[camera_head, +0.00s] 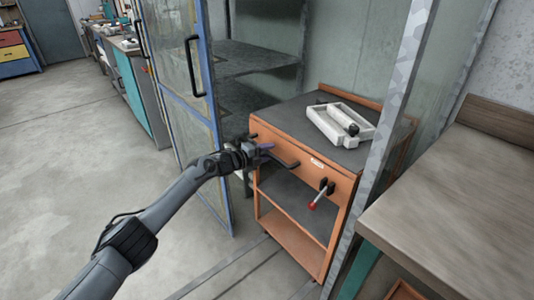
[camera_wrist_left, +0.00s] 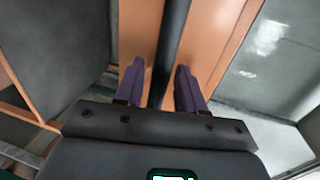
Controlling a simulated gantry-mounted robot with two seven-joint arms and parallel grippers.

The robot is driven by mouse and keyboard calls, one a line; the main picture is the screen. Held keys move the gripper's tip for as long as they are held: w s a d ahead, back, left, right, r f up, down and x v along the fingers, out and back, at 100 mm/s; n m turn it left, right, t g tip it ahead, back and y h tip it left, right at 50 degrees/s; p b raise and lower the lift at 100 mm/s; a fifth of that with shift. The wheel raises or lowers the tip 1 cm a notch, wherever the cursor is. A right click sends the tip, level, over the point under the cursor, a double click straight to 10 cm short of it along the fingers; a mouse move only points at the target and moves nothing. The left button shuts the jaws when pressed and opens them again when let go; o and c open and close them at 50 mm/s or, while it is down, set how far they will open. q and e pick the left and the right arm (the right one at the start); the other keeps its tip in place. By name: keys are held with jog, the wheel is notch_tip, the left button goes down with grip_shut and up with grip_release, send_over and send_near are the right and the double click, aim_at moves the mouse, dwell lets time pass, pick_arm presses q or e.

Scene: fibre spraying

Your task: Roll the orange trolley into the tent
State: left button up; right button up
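The orange trolley (camera_head: 302,174) has a dark top and stands at the right, partly within the opening of the glass-walled enclosure, which seems to be the tent (camera_head: 398,90). My left gripper (camera_head: 262,148) reaches the left part of this handle. In the left wrist view, its two purple fingers (camera_wrist_left: 160,88) stand apart on either side of the black handle bar (camera_wrist_left: 172,45), with gaps showing on both sides. The trolley's orange face (camera_wrist_left: 215,45) lies behind. My right gripper is not in view.
A white frame-like part (camera_head: 340,122) lies on the trolley top. A blue-framed glass door (camera_head: 186,95) stands open at left. A grey post (camera_head: 398,85) and a workbench (camera_head: 455,200) are close at right. The left floor is clear.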

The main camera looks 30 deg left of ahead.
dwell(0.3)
pick_arm(q)
jog(key=shift+s, duration=0.15)
jog(key=p+v, duration=0.6)
jog(key=v, duration=0.4)
jog(key=shift+s+a+p, duration=0.2)
jog(key=shift+s+p, duration=0.05)
jog(key=shift+p, duration=0.05)
